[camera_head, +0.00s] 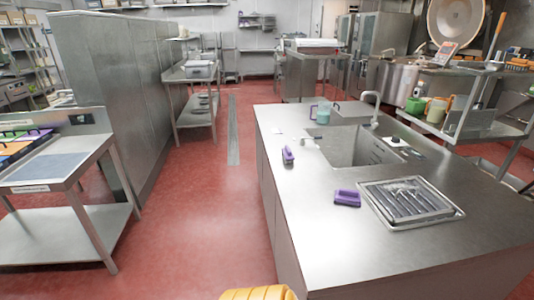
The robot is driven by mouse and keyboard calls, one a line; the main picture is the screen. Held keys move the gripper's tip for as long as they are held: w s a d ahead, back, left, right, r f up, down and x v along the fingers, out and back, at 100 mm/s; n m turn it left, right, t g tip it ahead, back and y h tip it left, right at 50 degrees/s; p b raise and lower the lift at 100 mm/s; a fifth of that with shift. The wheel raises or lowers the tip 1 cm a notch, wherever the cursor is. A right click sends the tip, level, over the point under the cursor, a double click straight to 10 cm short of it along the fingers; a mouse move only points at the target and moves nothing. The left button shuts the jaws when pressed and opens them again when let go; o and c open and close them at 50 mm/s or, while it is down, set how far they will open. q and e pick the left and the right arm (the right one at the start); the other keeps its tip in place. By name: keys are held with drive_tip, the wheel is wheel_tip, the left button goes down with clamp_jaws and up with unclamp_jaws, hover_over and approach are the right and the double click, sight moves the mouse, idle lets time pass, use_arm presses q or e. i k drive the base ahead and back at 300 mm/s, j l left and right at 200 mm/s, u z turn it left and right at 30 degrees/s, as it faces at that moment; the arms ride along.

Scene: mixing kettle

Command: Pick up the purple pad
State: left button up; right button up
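A purple pad (347,197) with a handle-like top lies on the steel counter (330,245), just left of a ribbed drain tray. A second purple item (288,155), narrower and partly white, sits further back near the counter's left edge. I cannot tell for sure which of the two is the named pad. Neither of my grippers shows in the head view, and nothing touches the purple items.
A green cup (323,115) stands near the back. Red floor (200,240) is open left of the counter. A steel table (60,168) stands at left.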

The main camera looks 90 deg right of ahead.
sight(348, 197)
drive_tip(key=i+l+z, duration=0.15)
drive_tip(key=i+z, duration=0.15)
drive_tip(key=z, duration=0.15)
drive_tip(key=i+z, duration=0.3)
drive_tip(key=z, duration=0.15)
drive_tip(key=i+z, duration=0.3)
drive_tip(key=z, duration=0.15)
drive_tip(key=i+j+z, duration=0.2)
drive_tip(key=z, duration=0.25)
drive_tip(key=i+l+z, duration=0.15)
drive_tip(key=i+z, duration=0.75)
drive_tip(key=i+j+z, duration=0.15)
drive_tip(key=i+z, duration=0.15)
drive_tip(key=z, duration=0.15)
drive_tip(key=i+z, duration=0.1)
drive_tip(key=z, duration=0.35)
drive_tip(key=i+j+z, duration=0.1)
drive_tip(key=z, duration=0.3)
drive_tip(key=i+j+z, duration=0.1)
drive_tip(key=z, duration=0.35)
drive_tip(key=i+j+z, duration=0.1)
drive_tip(key=z, duration=0.3)
drive_tip(key=j+z, duration=0.25)
drive_tip(key=z, duration=0.2)
drive_tip(key=i+j+z, duration=0.1)
drive_tip(key=z, duration=0.3)
drive_tip(key=j+z, duration=0.35)
drive_tip(key=i+j+z, duration=0.1)
drive_tip(key=z, duration=0.3)
